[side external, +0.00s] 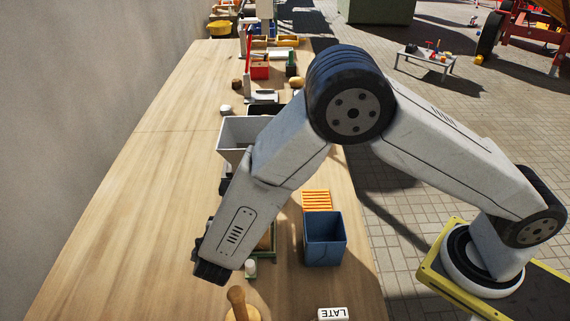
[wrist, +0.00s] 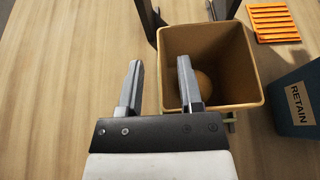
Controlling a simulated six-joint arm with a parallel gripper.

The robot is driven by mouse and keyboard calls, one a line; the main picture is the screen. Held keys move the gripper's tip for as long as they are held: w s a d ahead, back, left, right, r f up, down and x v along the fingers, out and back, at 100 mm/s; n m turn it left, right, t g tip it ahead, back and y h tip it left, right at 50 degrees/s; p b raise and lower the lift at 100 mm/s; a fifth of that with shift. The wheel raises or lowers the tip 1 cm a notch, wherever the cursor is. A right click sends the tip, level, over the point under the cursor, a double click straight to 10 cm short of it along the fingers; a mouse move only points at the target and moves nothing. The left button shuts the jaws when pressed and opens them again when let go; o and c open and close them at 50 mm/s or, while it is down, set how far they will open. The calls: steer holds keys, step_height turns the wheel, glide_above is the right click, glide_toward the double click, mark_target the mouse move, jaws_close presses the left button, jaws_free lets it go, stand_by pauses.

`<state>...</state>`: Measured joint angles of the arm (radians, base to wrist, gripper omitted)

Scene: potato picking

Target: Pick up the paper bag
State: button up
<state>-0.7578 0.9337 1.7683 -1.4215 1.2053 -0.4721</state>
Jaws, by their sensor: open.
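The paper bag (wrist: 235,90) is brown, open at the top and upright in the wrist view. A round brownish thing lies inside it, partly hidden by a finger. My gripper (wrist: 160,75) is open, with its left finger left of the bag and its right finger over the bag's opening. The bag's left wall shows between the fingers, and I cannot tell whether they touch it. In the side external view, my wrist hides most of the bag (side external: 267,238), which stands on a green base. The fingertips are hidden there.
A blue bin (side external: 323,240) marked RETAIN stands right of the bag, with an orange slatted piece (side external: 316,200) behind it. A grey hopper (side external: 240,133) stands farther back. A wooden-handled tool (side external: 238,303) and a LATE block (side external: 334,314) are in front. The table's left side is clear.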

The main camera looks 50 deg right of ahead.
steer(key=shift+w+d+f, duration=0.15)
steer(key=shift+w+d, duration=0.1)
stand_by(0.3)
jaws_close()
stand_by(1.3)
